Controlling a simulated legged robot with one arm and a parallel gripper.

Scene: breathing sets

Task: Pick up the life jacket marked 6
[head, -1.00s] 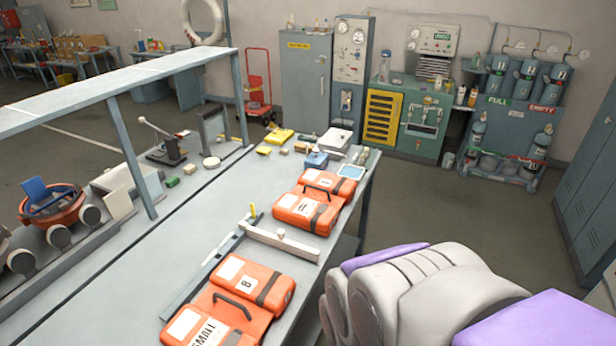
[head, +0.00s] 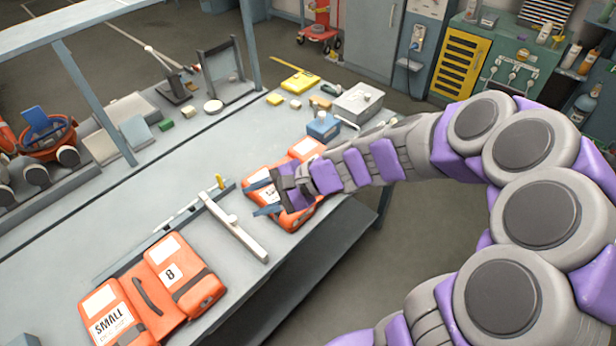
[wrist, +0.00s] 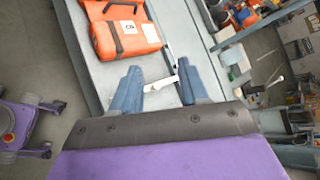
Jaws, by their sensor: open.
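An orange life jacket (head: 303,155) lies at the far part of the bench, partly covered by my gripper. Its number is too small and too hidden to read. My gripper (head: 262,198) is open and empty, its blue fingers over or beside this jacket in the head view; contact cannot be told. In the wrist view my gripper (wrist: 159,68) has its fingers spread. A second orange life jacket (head: 155,295), with a black handle, a SMALL label and what reads as 8, lies nearer. It also shows in the wrist view (wrist: 130,38).
A white divider bar (head: 235,225) lies between the two jackets. A blue box (head: 323,126) and a grey-white box (head: 358,101) stand beyond the far jacket. A shelf post (head: 95,100) rises on the left. The floor right of the bench (head: 345,280) is clear.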

